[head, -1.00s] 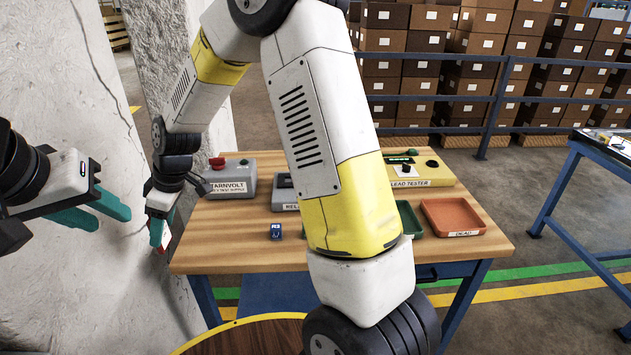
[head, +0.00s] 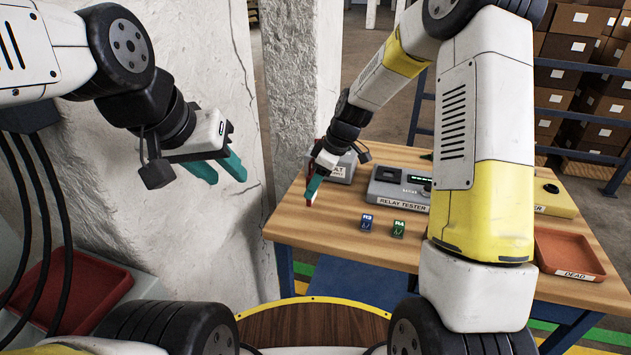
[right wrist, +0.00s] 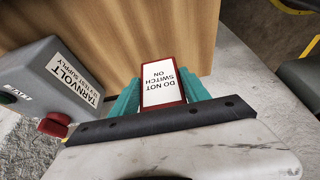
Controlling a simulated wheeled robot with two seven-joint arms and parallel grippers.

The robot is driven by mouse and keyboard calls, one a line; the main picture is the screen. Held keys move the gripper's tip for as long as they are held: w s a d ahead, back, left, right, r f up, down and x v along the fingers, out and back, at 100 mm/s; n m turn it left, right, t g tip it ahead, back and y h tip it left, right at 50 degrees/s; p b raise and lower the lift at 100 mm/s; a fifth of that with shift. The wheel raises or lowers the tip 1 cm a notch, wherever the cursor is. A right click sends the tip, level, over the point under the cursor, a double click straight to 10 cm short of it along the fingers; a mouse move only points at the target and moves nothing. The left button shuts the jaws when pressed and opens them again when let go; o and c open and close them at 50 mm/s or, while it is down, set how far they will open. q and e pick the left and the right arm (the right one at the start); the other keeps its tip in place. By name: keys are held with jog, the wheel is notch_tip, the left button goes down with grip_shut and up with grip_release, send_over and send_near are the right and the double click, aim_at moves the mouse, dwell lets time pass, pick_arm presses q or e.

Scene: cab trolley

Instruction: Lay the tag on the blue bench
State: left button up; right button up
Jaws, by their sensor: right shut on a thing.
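The tag (right wrist: 163,84) is a white card with a red border reading "DO NOT SWITCH ON". My right gripper (right wrist: 160,92) is shut on it, a teal finger on each side. In the head view the right gripper (head: 316,185) and a small red-and-white part of the tag (head: 309,199) show near the left end of the bench. The bench has a wooden top (head: 335,235) and a blue frame (head: 370,285). I cannot tell whether the tag touches the top. My left gripper (head: 222,170) is open and empty, left of the bench before the pale wall.
The grey Tarnvolt supply with a red knob (right wrist: 55,124) stands close beside the tag. A relay tester (head: 400,189), blue relay (head: 366,222), green relay (head: 398,228) and orange tray (head: 568,252) occupy the bench. Its front left top is clear. A red tray (head: 75,290) is at lower left.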

aim_at(315, 196)
jog(key=shift+d+f, duration=0.1)
jog(key=shift+f, duration=1.65)
jog(key=o, duration=1.3)
jog(key=shift+f, duration=0.1)
jog(key=shift+o, duration=0.4)
jog(key=v, duration=1.2)
jog(key=s+d+r+m+t+h, duration=0.1)
jog(key=s+d+r+m+t, duration=0.35)
jog(key=s+r, duration=0.75)
jog(key=s+d+m, duration=0.2)
jog(key=s+m, duration=0.2)
jog(key=s, duration=0.2)
jog(key=s+d+r+m+h, duration=0.1)
jog(key=s+d+m, duration=0.1)
jog(key=s+m, duration=0.3)
jog(key=shift+s+d+r, duration=0.25)
jog(key=shift+s+r, duration=0.05)
jog(key=shift+s, duration=0.65)
